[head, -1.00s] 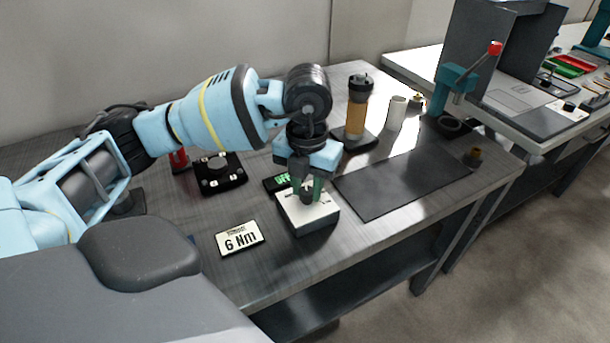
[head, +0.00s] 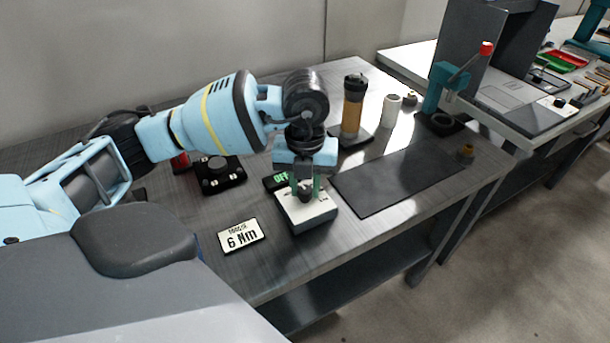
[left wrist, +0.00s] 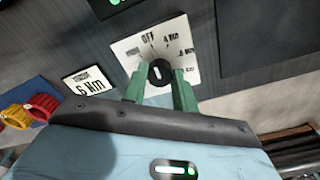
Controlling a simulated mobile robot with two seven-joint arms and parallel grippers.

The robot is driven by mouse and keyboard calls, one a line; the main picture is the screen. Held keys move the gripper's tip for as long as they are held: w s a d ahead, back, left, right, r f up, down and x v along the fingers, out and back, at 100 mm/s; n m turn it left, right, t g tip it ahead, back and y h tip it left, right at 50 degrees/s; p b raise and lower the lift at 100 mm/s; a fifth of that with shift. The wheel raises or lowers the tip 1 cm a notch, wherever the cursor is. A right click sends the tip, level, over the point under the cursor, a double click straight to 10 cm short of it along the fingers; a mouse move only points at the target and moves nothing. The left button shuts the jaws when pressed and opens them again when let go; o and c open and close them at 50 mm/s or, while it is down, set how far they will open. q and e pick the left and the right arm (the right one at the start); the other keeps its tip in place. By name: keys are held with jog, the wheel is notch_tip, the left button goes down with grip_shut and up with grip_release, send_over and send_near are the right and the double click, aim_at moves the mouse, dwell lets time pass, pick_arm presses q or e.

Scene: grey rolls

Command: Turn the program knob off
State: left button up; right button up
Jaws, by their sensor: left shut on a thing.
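The program knob (left wrist: 160,74) is a dark round knob with a white mark, on a box with a white dial face (head: 318,211). In the left wrist view the dial carries an OFF label (left wrist: 149,38) and Nm labels to its right. The white mark points roughly toward OFF. My left gripper (head: 305,191) comes down from above, its green fingers on either side of the knob and shut on it. A small black display (head: 276,182) beside the box shows green text that reads OFF, partly hidden by the gripper. My right gripper is not in view.
A 6 Nm card (head: 240,236) lies left of the box. A black fixture (head: 220,174) stands behind it. A dark mat (head: 400,180) lies to the right. A brown-and-black cylinder (head: 353,108) and a white cylinder (head: 391,110) stand at the back.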

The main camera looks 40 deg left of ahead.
aim_at(305, 189)
pick_arm(q)
jog(key=shift+w+r, duration=0.1)
jog(key=shift+r, duration=0.05)
jog(key=o, duration=1)
jog(key=shift+c, duration=0.2)
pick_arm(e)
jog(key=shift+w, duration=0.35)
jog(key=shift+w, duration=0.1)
pick_arm(q)
jog(key=shift+r, duration=3.85)
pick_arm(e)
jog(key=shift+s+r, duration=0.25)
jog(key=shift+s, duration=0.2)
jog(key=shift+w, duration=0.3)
